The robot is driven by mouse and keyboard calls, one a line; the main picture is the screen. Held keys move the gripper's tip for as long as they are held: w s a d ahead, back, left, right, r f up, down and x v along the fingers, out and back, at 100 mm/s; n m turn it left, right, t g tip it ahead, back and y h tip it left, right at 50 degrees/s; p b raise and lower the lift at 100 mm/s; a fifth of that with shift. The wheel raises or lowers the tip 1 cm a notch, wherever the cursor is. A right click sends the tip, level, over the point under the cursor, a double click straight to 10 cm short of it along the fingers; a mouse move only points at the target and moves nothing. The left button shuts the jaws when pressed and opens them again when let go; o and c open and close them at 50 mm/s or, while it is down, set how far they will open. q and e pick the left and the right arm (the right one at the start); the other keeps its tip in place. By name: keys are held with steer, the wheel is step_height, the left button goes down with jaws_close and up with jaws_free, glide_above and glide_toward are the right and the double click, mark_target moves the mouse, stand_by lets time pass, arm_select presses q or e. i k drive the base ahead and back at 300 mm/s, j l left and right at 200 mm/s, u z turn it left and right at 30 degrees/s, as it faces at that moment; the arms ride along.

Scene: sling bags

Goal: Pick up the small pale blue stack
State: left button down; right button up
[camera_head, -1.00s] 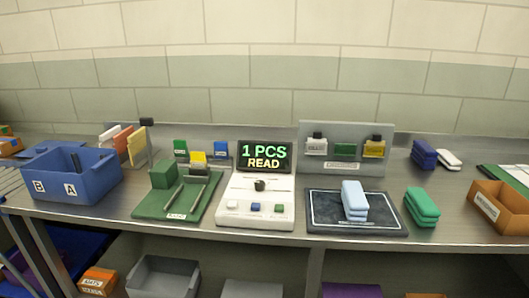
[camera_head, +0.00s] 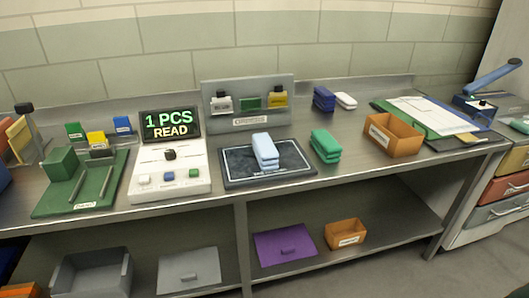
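A green stack (camera_head: 325,146) stands just right of the mat, apart from the pale blue one. Neither of my grippers is in view.
A white console (camera_head: 170,178) with a screen reading "1 PCS READ" stands left of the mat. A grey rack (camera_head: 247,92) is behind it. An orange box (camera_head: 393,135) stands to the right. Bare bench shows between the green stack and the box.

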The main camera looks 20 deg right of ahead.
mark_target(267, 154)
steer(key=i+l+z, duration=0.2)
steer(key=z, duration=0.15)
steer(key=i+l+z, duration=0.15)
steer(key=z, duration=0.25)
steer(key=i+j, duration=0.05)
steer(key=i, duration=0.05)
